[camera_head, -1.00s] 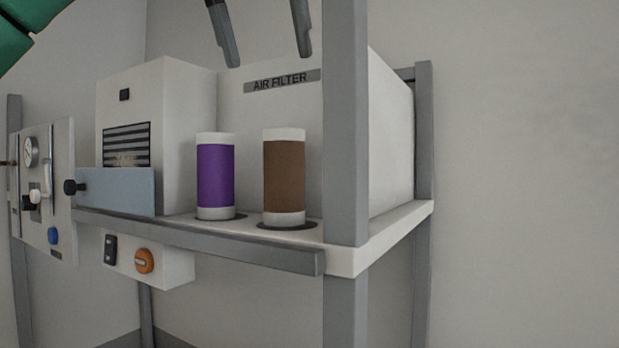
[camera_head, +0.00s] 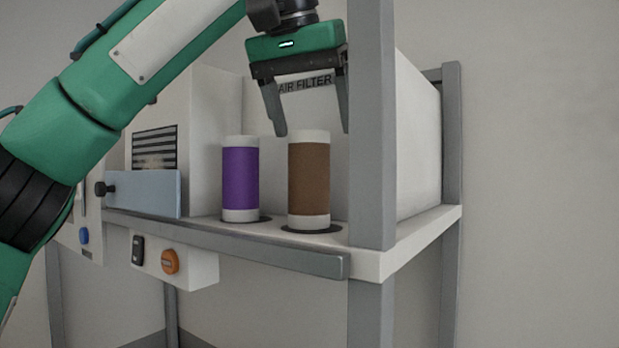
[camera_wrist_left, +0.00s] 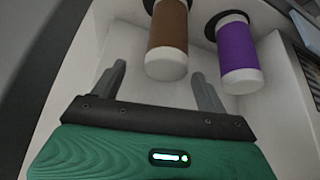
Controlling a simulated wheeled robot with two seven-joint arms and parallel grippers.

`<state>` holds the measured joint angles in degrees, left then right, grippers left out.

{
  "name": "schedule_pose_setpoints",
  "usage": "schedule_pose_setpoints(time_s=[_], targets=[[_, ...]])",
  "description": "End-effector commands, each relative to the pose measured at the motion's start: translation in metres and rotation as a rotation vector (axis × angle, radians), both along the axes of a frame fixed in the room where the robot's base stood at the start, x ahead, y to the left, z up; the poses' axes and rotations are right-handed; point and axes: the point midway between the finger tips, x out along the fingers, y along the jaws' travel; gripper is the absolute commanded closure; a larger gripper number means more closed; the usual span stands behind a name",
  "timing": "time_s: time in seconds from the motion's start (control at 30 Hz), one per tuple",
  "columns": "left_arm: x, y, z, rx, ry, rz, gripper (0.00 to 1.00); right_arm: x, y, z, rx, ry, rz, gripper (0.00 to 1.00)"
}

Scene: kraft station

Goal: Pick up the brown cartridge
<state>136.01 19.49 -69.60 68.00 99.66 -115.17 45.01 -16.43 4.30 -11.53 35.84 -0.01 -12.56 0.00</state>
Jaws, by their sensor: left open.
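The brown cartridge (camera_head: 309,178) has white ends and stands upright on a dark round spot on the shelf. My left gripper (camera_head: 313,133) is open and empty, pointing down, with its fingertips at about the height of the cartridge's top in the head view. In the left wrist view, the brown cartridge (camera_wrist_left: 167,35) lies beyond the two spread fingers (camera_wrist_left: 160,75), its white end facing the gap. I see no contact between fingers and cartridge. My right gripper is not in view.
A purple cartridge (camera_head: 240,178) stands upright just left of the brown one. A grey post (camera_head: 371,120) rises close on the right. The white air filter housing (camera_head: 418,135) is behind. A grey rail (camera_head: 230,246) runs along the shelf's front.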

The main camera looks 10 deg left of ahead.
Motion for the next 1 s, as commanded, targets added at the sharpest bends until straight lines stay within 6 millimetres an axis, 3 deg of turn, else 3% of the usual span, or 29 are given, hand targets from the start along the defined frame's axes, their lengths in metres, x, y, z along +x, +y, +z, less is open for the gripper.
schedule_pose_setpoints(time_s=[0.4, 0.77, 1.0], targets=[[0.019, 0.002, -0.038, 0.001, 0.003, 0.000, 0.24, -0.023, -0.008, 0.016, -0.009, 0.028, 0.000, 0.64], [0.021, 0.002, -0.042, 0.000, 0.000, 0.001, 0.24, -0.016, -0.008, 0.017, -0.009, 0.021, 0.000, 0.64], [0.021, 0.002, -0.042, 0.000, 0.000, 0.001, 0.72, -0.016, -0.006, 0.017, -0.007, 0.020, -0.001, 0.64]])
